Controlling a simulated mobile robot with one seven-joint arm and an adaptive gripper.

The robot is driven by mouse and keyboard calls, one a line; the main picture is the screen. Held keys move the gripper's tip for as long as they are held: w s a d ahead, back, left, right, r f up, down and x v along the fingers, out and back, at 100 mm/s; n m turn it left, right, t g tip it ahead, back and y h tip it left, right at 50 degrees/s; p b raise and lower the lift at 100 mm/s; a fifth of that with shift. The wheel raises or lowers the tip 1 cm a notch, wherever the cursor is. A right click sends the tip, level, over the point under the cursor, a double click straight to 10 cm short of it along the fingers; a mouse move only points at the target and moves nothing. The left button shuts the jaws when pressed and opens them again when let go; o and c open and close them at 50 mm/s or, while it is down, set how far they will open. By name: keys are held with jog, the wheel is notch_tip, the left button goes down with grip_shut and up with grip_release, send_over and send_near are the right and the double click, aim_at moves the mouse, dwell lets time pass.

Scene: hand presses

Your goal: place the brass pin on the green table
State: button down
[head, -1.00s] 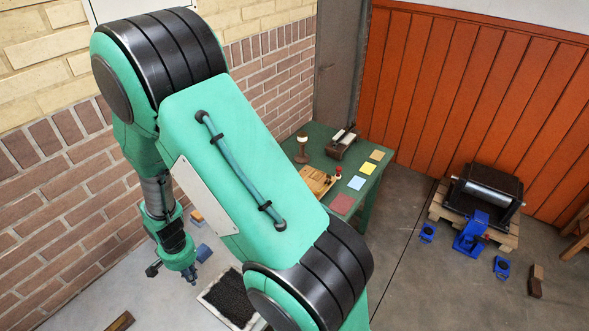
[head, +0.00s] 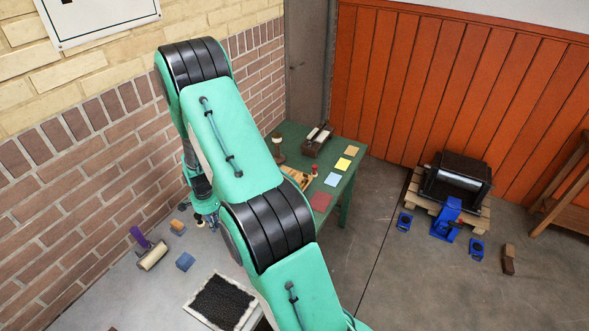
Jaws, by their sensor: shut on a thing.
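The green table (head: 297,160) stands against the brick wall near the middle of the head view, partly hidden behind my arm. My gripper (head: 206,219) points down left of the table, over the grey surface beside the wall. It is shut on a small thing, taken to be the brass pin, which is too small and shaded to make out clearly. No other brass pin can be made out on the visible part of the table.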

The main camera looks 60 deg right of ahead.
jog(key=s+d+f+m+p, duration=0.1)
jog(key=s+d+f+m, duration=0.1)
jog(key=d, duration=1.3)
jog(key=shift+s+d+f+m, duration=0.15)
jog(key=shift+d+f+m, duration=0.1)
jog(key=shift+f+m, duration=0.35)
jog(key=w+d, duration=0.3)
jog(key=w, duration=0.1)
jog(key=w+d+f, duration=0.1)
jog(key=w+d, duration=0.2)
jog(key=w, duration=0.1)
jog(key=w+d, duration=0.3)
jog(key=w, duration=0.1)
jog(key=shift+w+d+f, duration=0.2)
jog(key=shift+w+d, duration=0.1)
jog(key=shift+w, duration=0.1)
jog(key=shift+f, duration=1.75)
jog(key=shift+f, duration=0.2)
jog(key=c, duration=1.9)
grip_release()
